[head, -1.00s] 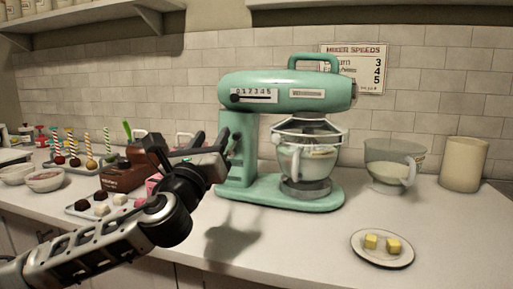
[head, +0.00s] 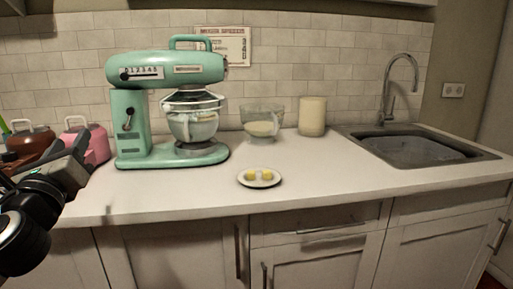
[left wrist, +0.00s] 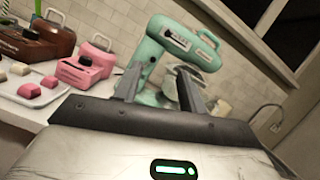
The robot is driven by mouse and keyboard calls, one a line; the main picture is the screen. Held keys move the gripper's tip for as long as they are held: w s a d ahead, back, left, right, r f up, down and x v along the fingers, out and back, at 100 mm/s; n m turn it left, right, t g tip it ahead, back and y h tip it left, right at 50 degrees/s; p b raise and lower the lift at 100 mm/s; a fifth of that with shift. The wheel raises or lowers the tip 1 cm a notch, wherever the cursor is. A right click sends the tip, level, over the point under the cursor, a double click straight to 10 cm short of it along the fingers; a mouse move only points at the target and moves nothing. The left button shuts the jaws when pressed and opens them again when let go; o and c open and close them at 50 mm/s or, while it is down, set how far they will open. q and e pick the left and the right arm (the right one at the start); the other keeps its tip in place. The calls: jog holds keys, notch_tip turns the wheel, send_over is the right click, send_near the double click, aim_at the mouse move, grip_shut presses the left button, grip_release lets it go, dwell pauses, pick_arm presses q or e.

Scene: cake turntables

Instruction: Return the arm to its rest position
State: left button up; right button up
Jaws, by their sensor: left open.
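My left arm comes in at the left edge of the head view. Its gripper (head: 76,156) is in front of the pink toaster-like item (head: 98,148), above the counter's front part. In the left wrist view the two fingers of my left gripper (left wrist: 160,88) stand apart with nothing between them. The green stand mixer (head: 165,68) is to the right of the gripper and apart from it; it also shows beyond the fingers in the left wrist view (left wrist: 150,45). My right gripper is not in view.
A plate (head: 260,184) with yellow cubes lies on the white counter (head: 340,180). A white tray (left wrist: 50,105) of sweets is at left in the wrist view. The counter's front middle is clear.

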pick_arm(q)
jog(key=s+d+f+n+g+h+p, duration=0.1)
jog(key=d+f+n+g+h, duration=0.3)
jog(key=f, duration=0.7)
jog(key=d+f+n+g+h+p, duration=0.2)
jog(key=d+f+n, duration=0.3)
jog(key=f, duration=0.6)
jog(key=s+d+f+n+g+h+p, duration=0.1)
jog(key=s+d+f+n+g, duration=0.1)
jog(key=s+d+f+n, duration=0.4)
jog(key=s+d+f+n+g+h+p, duration=0.2)
jog(key=s+d+f+n, duration=0.4)
jog(key=s+n, duration=0.5)
notch_tip(320, 180, down, 2)
jog(key=shift+s+d+f+n+h, duration=0.1)
jog(key=shift+s+d+n+h, duration=0.15)
jog(key=shift+d+n, duration=0.2)
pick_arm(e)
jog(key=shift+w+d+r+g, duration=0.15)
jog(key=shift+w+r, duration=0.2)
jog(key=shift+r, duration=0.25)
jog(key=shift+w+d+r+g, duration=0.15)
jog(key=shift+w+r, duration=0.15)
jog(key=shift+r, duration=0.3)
pick_arm(q)
jog(key=shift+w, duration=0.1)
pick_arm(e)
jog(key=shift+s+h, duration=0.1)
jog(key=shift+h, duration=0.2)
